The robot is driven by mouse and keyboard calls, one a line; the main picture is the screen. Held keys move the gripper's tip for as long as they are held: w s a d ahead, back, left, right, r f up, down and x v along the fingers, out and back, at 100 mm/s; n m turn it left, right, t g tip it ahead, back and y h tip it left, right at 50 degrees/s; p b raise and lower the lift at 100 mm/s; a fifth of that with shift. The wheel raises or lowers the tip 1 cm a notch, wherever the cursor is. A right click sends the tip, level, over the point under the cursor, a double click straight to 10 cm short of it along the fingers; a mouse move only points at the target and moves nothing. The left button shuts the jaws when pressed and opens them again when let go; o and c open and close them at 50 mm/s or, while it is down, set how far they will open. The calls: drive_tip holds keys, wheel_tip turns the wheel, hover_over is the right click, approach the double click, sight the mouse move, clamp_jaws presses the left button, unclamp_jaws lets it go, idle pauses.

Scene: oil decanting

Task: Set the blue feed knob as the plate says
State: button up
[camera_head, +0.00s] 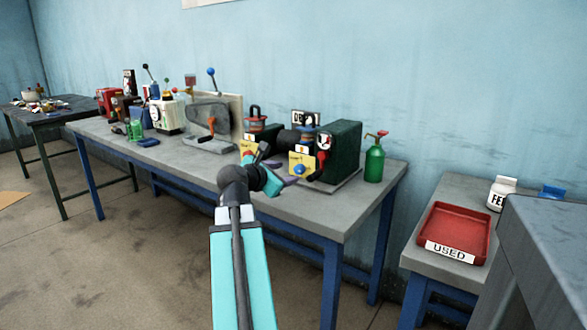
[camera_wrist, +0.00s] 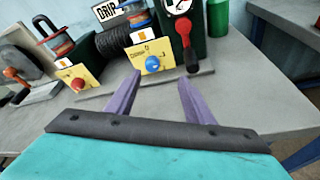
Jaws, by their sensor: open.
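The blue feed knob (camera_wrist: 153,64) sits on a yellow plate (camera_wrist: 140,52) on the machine's front. The plate has dark markings around the knob, too small to read surely. In the head view the blue knob (camera_head: 299,169) shows low on its yellow plate (camera_head: 307,161), just beyond my gripper. My gripper (camera_wrist: 158,82) is open and empty, its two purple fingers pointing toward the plate. The knob appears between the fingertips but apart from them. In the head view my gripper (camera_head: 285,172) is at the bench's front edge, left of the knob.
Another yellow plate with a red knob (camera_wrist: 77,84) is at left. A dark green machine (camera_head: 341,148) and green oil can (camera_head: 374,160) stand right. The bench front (camera_head: 312,211) is clear.

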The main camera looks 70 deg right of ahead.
sight(297, 170)
drive_tip(key=w+n+p, duration=0.1)
drive_tip(key=p, duration=0.5)
drive_tip(key=w+n+p, duration=0.1)
drive_tip(key=p, duration=0.5)
drive_tip(key=w+r+n+g+y+p, duration=0.1)
drive_tip(key=p, duration=0.6)
drive_tip(key=shift+w+a+r, duration=0.1)
drive_tip(key=shift+w+a, duration=0.15)
drive_tip(key=shift+d, duration=0.15)
drive_tip(key=shift+p+x, duration=0.4)
drive_tip(key=shift+x, duration=6.35)
drive_tip(key=shift+c, duration=0.5)
drive_tip(key=c, duration=0.9)
drive_tip(key=shift+c, duration=0.2)
